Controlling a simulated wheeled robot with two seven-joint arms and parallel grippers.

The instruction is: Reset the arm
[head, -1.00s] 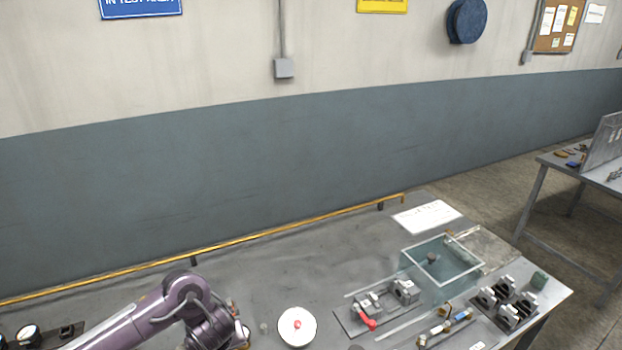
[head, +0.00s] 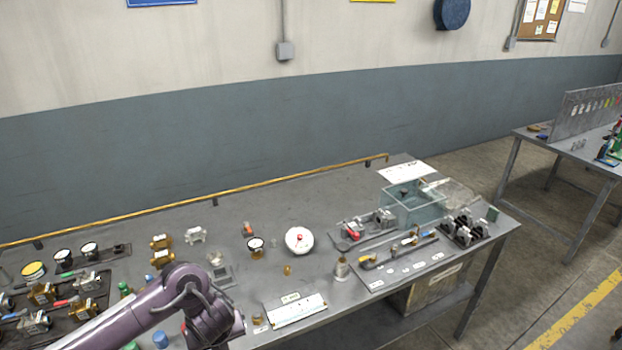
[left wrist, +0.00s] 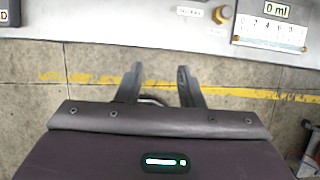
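My left arm comes in from the lower left in the head view, over the front of the workbench (head: 265,210). Its fingers are not clear there. In the left wrist view my left gripper (left wrist: 160,88) is open, with two dark fingers apart and nothing between them. It hangs over the floor (left wrist: 95,60), just off the edge of the bench (left wrist: 120,30). My right gripper shows in neither view.
The bench holds several valves and gauges at the left, a white round dial (head: 299,240) in the middle, a clear tank (head: 412,206) and a rack of grey fittings (head: 465,229) at the right. A second table (head: 570,150) stands at the far right. The floor between is clear.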

